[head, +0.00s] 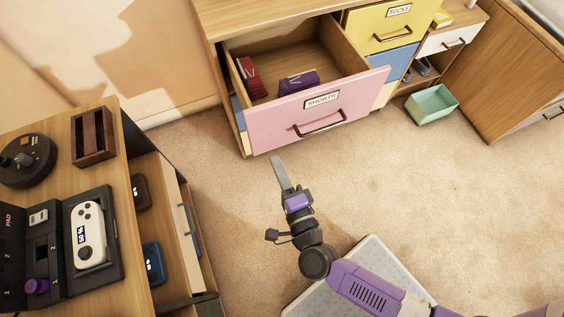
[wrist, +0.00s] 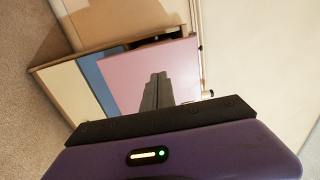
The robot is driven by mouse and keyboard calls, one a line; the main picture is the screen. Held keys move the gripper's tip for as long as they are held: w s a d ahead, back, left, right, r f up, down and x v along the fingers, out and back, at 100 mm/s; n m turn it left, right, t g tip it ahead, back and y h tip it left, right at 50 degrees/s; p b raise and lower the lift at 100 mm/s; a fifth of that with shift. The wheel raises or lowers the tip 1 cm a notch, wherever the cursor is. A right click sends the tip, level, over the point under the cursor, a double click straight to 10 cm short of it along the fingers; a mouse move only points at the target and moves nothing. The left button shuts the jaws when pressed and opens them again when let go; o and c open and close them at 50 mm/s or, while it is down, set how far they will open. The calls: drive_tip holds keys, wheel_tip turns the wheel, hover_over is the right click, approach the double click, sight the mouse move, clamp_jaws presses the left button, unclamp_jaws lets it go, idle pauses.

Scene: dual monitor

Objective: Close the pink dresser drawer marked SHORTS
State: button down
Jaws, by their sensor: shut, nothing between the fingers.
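The pink drawer marked SHORTS (head: 270,130) is pulled well out of the wooden dresser (head: 262,8) in the head view. Its label and dark handle (head: 320,124) face me. Inside lie a red folded item (head: 252,78) and a purple folded item (head: 298,83). My gripper (head: 277,160) is shut and empty, just in front of the drawer's lower left part. In the wrist view the shut fingers (wrist: 156,88) overlap the pink front (wrist: 130,72); whether they touch it I cannot tell.
A yellow SOCKS drawer (head: 385,25) and a blue drawer (head: 399,62) sit to the right. A mint bin (head: 432,105) stands on the carpet at right. A wooden desk (head: 130,247) with a game controller (head: 89,232) is at left. The carpet before the dresser is clear.

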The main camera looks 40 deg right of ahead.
sight(262, 130)
drive_tip(key=x, duration=0.9)
drive_tip(key=shift+w, duration=0.1)
drive_tip(key=b+x, duration=0.2)
drive_tip(key=x, duration=0.6)
drive_tip(key=b+x, duration=0.2)
drive_tip(key=x, duration=0.6)
drive_tip(key=b+x, duration=0.3)
drive_tip(key=x, duration=0.6)
drive_tip(key=shift+f, duration=0.25)
drive_tip(key=shift+w+d, duration=0.15)
drive_tip(key=shift+w, duration=0.15)
drive_tip(key=shift+w+r, duration=0.25)
drive_tip(key=shift+d, duration=0.1)
